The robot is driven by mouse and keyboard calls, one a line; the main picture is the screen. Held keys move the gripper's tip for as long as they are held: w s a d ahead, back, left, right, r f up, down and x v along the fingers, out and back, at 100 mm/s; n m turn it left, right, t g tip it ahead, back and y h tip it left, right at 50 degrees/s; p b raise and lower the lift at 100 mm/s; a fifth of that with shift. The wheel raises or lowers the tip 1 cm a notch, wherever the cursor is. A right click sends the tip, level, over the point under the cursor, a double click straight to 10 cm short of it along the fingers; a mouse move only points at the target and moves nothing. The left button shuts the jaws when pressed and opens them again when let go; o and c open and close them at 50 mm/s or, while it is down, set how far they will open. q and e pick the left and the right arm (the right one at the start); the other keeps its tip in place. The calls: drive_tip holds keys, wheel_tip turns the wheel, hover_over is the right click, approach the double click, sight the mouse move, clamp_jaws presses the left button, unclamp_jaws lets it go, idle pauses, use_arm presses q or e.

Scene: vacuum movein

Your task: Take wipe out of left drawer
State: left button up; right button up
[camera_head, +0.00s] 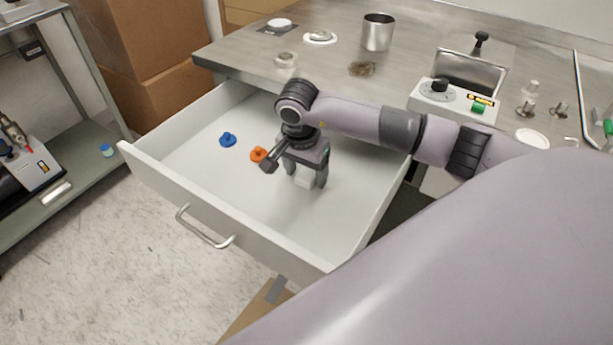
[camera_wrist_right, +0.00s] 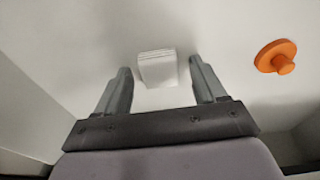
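The left drawer (camera_head: 185,162) is pulled open below the metal bench, its handle (camera_head: 205,228) on the front panel. My right gripper (camera_head: 307,183) reaches down into the drawer. A small white folded wipe (camera_head: 305,177) is at its fingertips, partly hidden by the fingers. In the right wrist view the wipe (camera_wrist_right: 158,68) lies between the two spread fingers of my right gripper (camera_wrist_right: 162,80), with a gap visible on each side. My left gripper is not in view.
An orange knobbed piece (camera_head: 258,154) and a blue one (camera_head: 228,139) lie in the drawer left of the gripper. The orange piece (camera_wrist_right: 276,57) also shows in the right wrist view. Drawer walls surround the gripper. A steel cup (camera_head: 378,32) and a device (camera_head: 455,98) stand on the bench.

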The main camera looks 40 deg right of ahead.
drive_tip(key=c, duration=0.8)
drive_tip(key=shift+c, duration=0.3)
drive_tip(key=shift+r, duration=0.15)
